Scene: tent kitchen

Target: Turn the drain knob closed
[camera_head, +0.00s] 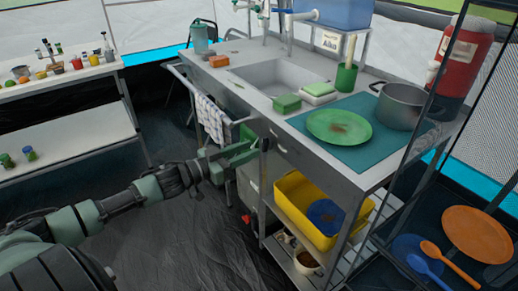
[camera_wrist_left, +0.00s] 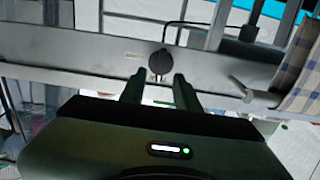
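A dark round knob (camera_wrist_left: 160,63) sits on the grey metal front rail of the sink counter (camera_wrist_left: 80,55). In the left wrist view it is just beyond my left fingertips and between them. My left gripper (camera_wrist_left: 158,82) is open, with a finger on each side of the knob's line. Contact with the knob cannot be made out. In the head view my left gripper (camera_head: 253,151) reaches the counter's front edge from the left, and its fingers partly hide the knob area. My right gripper is not in view.
A checked towel (camera_head: 211,119) hangs on a rail left of the gripper. A metal sink (camera_head: 275,77), a green plate (camera_head: 340,126) and a pot (camera_head: 401,104) are on the counter. A yellow bin (camera_head: 298,190) stands on the shelf below. The floor to the left is clear.

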